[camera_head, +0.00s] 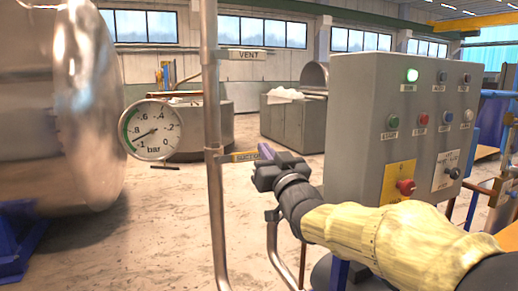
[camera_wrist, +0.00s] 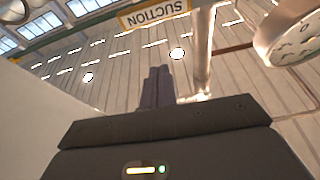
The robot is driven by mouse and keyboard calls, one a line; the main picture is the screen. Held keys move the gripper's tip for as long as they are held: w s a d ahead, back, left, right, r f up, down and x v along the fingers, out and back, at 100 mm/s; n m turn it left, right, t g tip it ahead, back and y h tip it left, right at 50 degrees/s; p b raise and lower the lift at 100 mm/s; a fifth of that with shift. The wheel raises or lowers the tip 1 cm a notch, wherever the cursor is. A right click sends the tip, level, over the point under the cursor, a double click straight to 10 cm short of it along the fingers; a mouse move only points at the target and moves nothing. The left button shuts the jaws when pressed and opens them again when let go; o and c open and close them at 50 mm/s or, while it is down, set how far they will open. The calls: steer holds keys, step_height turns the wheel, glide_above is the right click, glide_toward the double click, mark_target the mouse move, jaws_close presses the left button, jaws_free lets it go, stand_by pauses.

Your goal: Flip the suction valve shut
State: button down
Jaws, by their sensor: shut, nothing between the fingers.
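The yellow suction label (camera_head: 246,156) is fixed beside the upright metal pipe (camera_head: 213,120), and it shows upside down at the top of the wrist view (camera_wrist: 153,12). My gripper (camera_head: 265,151) is just right of the label in the head view, partly overlapping its right end. In the wrist view my two dark fingers (camera_wrist: 158,85) are together with nothing between them, pointing up toward the label. The pipe (camera_wrist: 203,50) stands to their right. I cannot make out a suction valve handle in either view; it may be hidden by my gripper or fingers.
A pressure gauge (camera_head: 151,130) hangs left of the pipe, its needle toward the lower left. A vent label (camera_head: 248,54) is higher on the pipe. A grey control box (camera_head: 350,110) with buttons stands close right of my gripper. A large metal chamber (camera_head: 60,110) fills the left.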

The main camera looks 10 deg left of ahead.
steer(key=v, duration=0.3)
step_height(320, 180, up, 10)
steer(key=p, duration=0.9)
steer(key=shift+p, duration=0.3)
